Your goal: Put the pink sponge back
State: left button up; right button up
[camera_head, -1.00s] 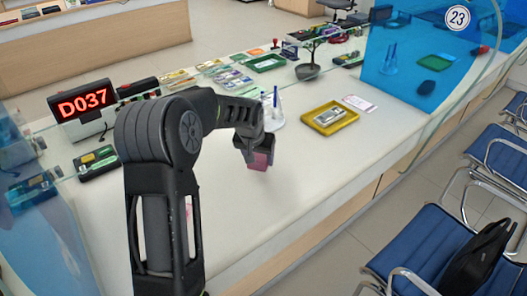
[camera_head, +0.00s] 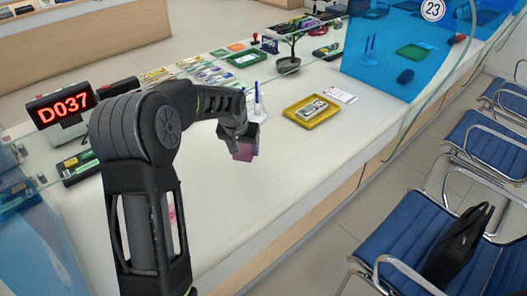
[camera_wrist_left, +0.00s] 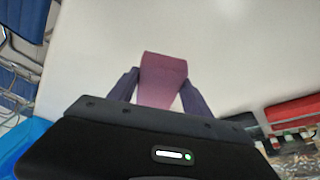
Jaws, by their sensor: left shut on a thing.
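The pink sponge (camera_head: 243,151) is held at the tip of my left gripper (camera_head: 240,140), over the white counter in the head view. In the left wrist view the sponge (camera_wrist_left: 163,78) sits between the two dark fingers of my left gripper (camera_wrist_left: 160,90), which are shut on its sides. A small pink thing (camera_head: 172,214) shows on the counter, partly hidden behind my left arm. I cannot tell what it is. My right gripper is in neither view.
The white counter (camera_head: 300,165) is clear to the right of the gripper. A yellow tray (camera_head: 288,112) holding banknotes and a pen stand (camera_head: 257,108) stand beyond it. A glass screen and blue chairs (camera_head: 412,236) are at right.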

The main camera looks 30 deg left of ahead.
pick_arm(q)
jog(key=s+d+r+m, duration=0.1)
jog(key=s+d+r, duration=0.1)
jog(key=d, duration=0.9)
jog(key=s+d+r+m+h, duration=0.1)
jog(key=s+d+r+m, duration=0.1)
jog(key=d, duration=1)
jog(key=shift+s+r, duration=0.6)
jog(key=shift+s, duration=0.15)
jog(key=shift+d, duration=0.15)
